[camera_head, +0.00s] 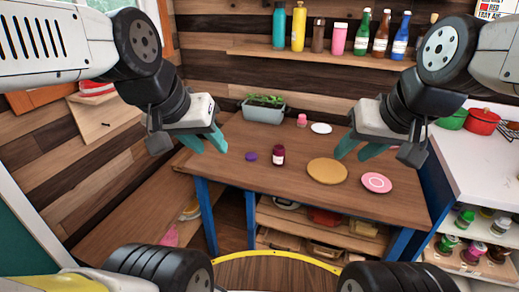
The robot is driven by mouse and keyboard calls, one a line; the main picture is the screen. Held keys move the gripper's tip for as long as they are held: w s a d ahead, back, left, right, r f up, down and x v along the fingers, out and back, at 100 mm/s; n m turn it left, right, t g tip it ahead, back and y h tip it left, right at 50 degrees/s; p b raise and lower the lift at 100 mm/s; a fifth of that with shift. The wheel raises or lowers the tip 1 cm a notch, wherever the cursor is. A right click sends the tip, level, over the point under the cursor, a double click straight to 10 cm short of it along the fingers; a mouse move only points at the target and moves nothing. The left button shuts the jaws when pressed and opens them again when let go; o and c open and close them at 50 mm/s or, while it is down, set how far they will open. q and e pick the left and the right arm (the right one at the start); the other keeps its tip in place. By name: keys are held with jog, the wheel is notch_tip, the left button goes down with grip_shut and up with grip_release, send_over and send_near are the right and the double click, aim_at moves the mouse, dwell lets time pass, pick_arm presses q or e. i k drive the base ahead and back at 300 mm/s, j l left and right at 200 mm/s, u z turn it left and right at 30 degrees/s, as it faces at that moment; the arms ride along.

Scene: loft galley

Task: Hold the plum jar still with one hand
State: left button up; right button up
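A small dark plum jar (278,155) with a pale label stands upright on the wooden table, near the middle. A flat purple disc (251,157), like a lid, lies on the table just left of it. My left gripper (205,144) is in the air at the table's left side, its teal fingers apart and empty. My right gripper (359,150) is in the air to the right of the jar, also with fingers apart and empty. Neither gripper touches the jar.
A round wooden board (327,171) and a pink plate (376,182) lie right of the jar. A planter (264,110), a pink jar (301,120) and a white saucer (321,128) stand behind. Bottles line the wall shelf (270,49). The table's front left is clear.

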aim_at(279, 150)
jog(key=i+l+u, duration=0.1)
jog(key=i+l, duration=0.15)
jog(key=i, duration=0.25)
jog(key=i+l, duration=0.25)
jog(key=i, duration=0.25)
jog(key=u, duration=0.05)
